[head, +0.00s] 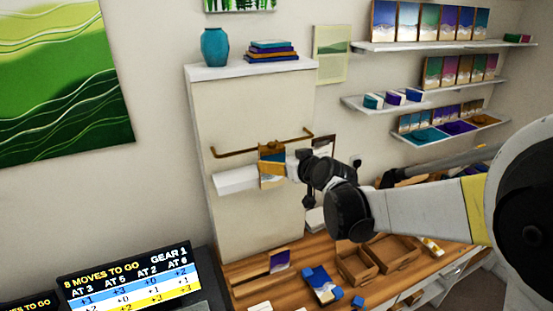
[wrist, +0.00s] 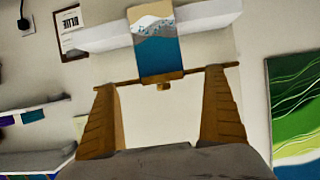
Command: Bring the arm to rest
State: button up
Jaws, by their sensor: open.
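My gripper (head: 288,169) is at the wall panel in the middle of the head view, its dark wrist to the right. In the wrist view its two tan ribbed fingers (wrist: 160,82) stand wide apart, with nothing between their pads. A blue, white and sandy picture board (wrist: 157,45) hangs by a clip from the brass rail (wrist: 130,83), just beyond the fingertips. In the head view the board (head: 270,172) shows beside the gripper, partly hidden by it. I cannot tell from either view whether the fingers touch the rail.
A white ledge (head: 232,181) juts from the panel behind the board. Below, the wooden bench (head: 245,275) holds wooden trays (head: 390,252) and a blue item (head: 322,284). Shelves (head: 425,95) with pictures are at right; a scoreboard screen (head: 130,283) is at lower left.

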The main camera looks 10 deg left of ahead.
jog(key=s+d+f+m+g+h+b, duration=0.2)
jog(key=s+d+f+m+h+b, duration=0.1)
jog(key=s+d+f+b, duration=1)
jog(key=s+d+f+m+g+h+b, duration=0.2)
jog(key=s+d+f+m+h+b, duration=0.1)
jog(key=s+d+f+b, duration=1)
jog(key=s+f+h+b, duration=0.1)
jog(key=s+f+b, duration=0.1)
jog(key=s+f, duration=0.3)
jog(key=shift+s+d+g, duration=0.25)
jog(key=shift+s+g, duration=0.05)
jog(key=shift+s, duration=1.1)
jog(key=shift+f, duration=0.1)
